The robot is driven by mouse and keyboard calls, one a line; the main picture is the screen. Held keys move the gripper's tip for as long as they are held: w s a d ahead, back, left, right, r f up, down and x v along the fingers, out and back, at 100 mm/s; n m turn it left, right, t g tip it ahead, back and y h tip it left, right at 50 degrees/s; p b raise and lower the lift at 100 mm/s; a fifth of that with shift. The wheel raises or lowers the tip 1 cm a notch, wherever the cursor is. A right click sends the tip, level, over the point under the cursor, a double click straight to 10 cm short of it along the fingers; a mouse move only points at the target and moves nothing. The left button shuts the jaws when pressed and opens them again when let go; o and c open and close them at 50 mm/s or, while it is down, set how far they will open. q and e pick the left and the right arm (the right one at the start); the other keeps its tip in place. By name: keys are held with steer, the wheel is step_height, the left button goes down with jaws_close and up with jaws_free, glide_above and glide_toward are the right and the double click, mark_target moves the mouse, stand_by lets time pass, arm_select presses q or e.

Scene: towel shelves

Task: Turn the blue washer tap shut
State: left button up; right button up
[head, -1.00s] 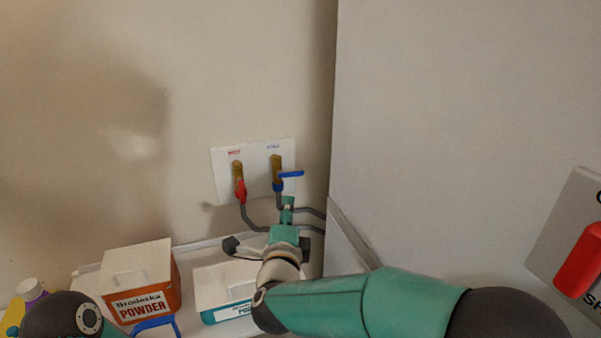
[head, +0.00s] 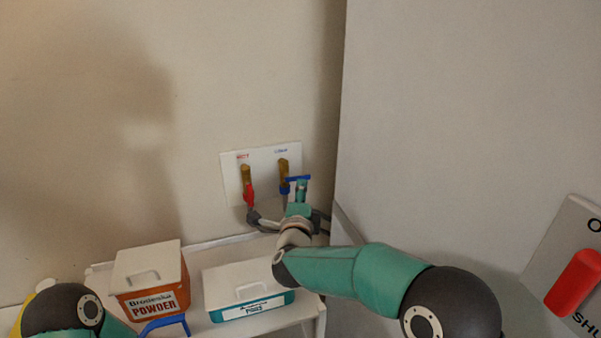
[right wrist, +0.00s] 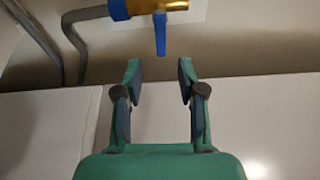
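The blue washer tap is on a white wall plate, with a brass body (head: 283,166) and a blue lever (head: 298,178) that sticks out to the right. In the right wrist view the lever (right wrist: 160,34) points toward the gap between my fingers. My right gripper (head: 302,186) is just below and in front of the lever. Its two fingers (right wrist: 159,74) are apart with nothing between them, and the lever's end lies just beyond the fingertips. Contact cannot be told. My left gripper is out of view; only part of the left arm shows.
A red-handled tap (head: 249,192) is left of the blue one on the wall plate (head: 232,178). Grey hoses run below. A tall pale panel (head: 440,130) stands close on the right. An orange powder box (head: 150,285) and a white-and-teal box (head: 245,290) stand on the shelf.

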mark_target(303, 176)
steer(key=w+p, duration=0.1)
steer(key=w, duration=0.1)
steer(key=w+p, duration=0.1)
steer(key=w, duration=0.5)
steer(key=shift+d+f+p, duration=0.15)
steer(key=shift+d+p, duration=0.15)
steer(key=shift+p, duration=0.1)
jaws_close()
